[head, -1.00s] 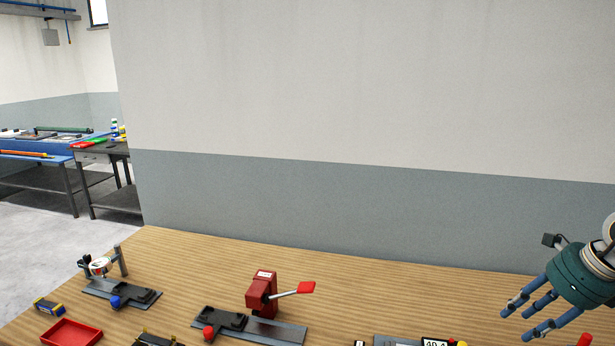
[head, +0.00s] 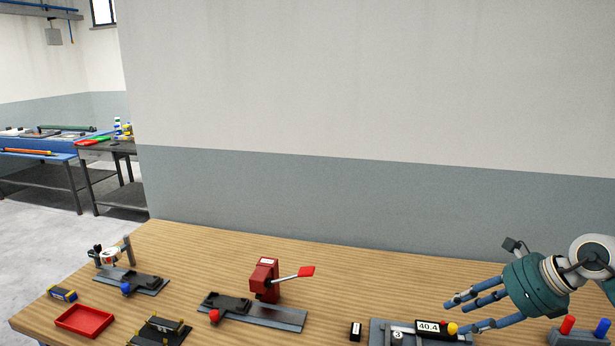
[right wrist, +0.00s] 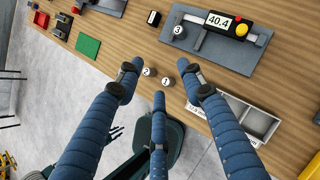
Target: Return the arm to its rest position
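My right gripper (head: 463,314) is at the right of the head view, over the bench near the digital gauge. Its blue fingers are spread and no object shows between them. In the right wrist view the same gripper (right wrist: 160,85) is open above the bench edge, with small numbered cylinders (right wrist: 157,76) beyond the fingertips; I see no grip on them. The left gripper does not show in the head view.
On the wooden bench (head: 215,255) stand a red lever press (head: 264,277), a red tray (head: 84,320), a gauge with display 40.4 (head: 428,327) and a block with red and blue handles (head: 568,325). A divided tray (right wrist: 258,120) is near the right fingers. The back middle is clear.

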